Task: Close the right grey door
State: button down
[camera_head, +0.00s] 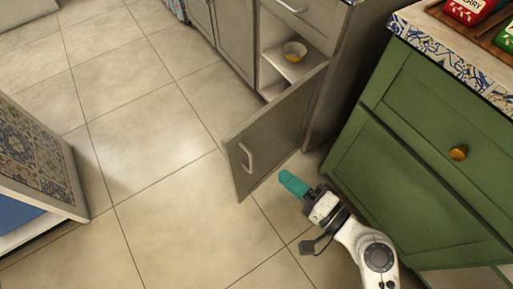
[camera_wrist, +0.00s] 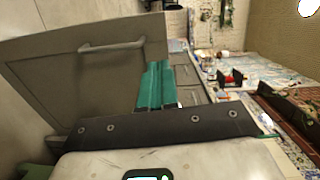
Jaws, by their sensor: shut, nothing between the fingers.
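The right grey door (camera_head: 272,133) stands open, swung out from its cabinet, with a light bar handle (camera_head: 246,157) near its free edge. In the wrist view the door (camera_wrist: 75,75) fills the upper left, with its handle (camera_wrist: 112,46) near the top. My gripper (camera_head: 292,184) has teal fingers that are shut and empty. It is just right of the door's lower free end, low over the floor. In the wrist view the gripper (camera_wrist: 155,85) is by the door's right edge. I cannot tell whether it touches the door.
A green cabinet (camera_head: 425,150) with a brass knob stands close on the right of my arm. A tiled-side unit (camera_head: 38,150) is at the left. The tiled floor (camera_head: 150,140) between is clear.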

jog(key=m+t, duration=0.1)
send_near(240, 133)
jog(key=b+x, duration=0.1)
jog(key=x, duration=0.6)
dwell(0.5)
